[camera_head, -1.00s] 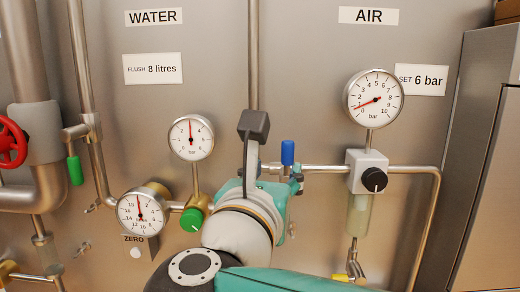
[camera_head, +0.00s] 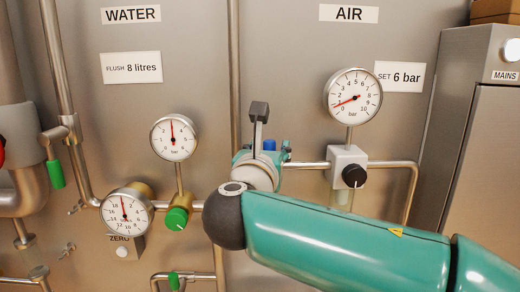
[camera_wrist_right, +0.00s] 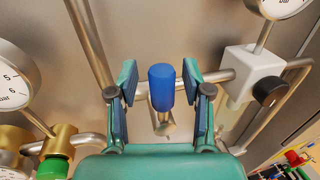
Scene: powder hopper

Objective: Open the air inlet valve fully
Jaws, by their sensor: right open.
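The air inlet valve has a blue handle (camera_head: 269,145), which stands up from the horizontal steel air pipe (camera_head: 304,165) left of the white regulator. My right gripper (camera_head: 270,158) is at the valve, and my wrist hides most of its fingers in the head view. In the right wrist view my right gripper (camera_wrist_right: 159,95) is open, with one finger on each side of the blue handle (camera_wrist_right: 162,87). A gap shows on both sides, so the fingers appear not to touch it. My left gripper is not in view.
The white regulator (camera_head: 347,163) with a black knob (camera_head: 354,176) sits just right of the valve. The air gauge (camera_head: 353,96) above it reads near 1 bar. A vertical pipe (camera_head: 234,80) runs close on the left. A green-knobbed water valve (camera_head: 177,218) is farther left.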

